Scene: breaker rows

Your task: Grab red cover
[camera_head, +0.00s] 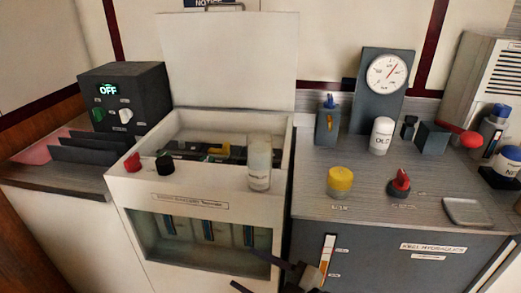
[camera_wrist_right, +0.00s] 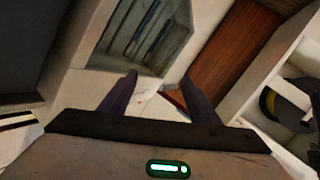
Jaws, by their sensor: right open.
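A small red cap (camera_head: 132,162) sits at the left end of the white cabinet's front ledge, beside a black cap (camera_head: 165,164). A red-topped knob (camera_head: 400,183) stands on the grey counter, and I cannot tell which red part is the cover. My right gripper (camera_head: 250,270) is low in the head view, in front of the white cabinet and below and right of the red cap. In the right wrist view my gripper (camera_wrist_right: 158,82) is open, with nothing seen between its dark fingers. My left gripper is not in view.
The white cabinet (camera_head: 130,190) has its lid (camera_head: 228,60) raised and a pale cylinder (camera_head: 259,165) on its right front. A yellow-lidded jar (camera_head: 340,180), a white bottle (camera_head: 381,135) and a metal tray (camera_head: 467,211) stand on the grey counter. A dark control box (camera_head: 125,98) reads OFF.

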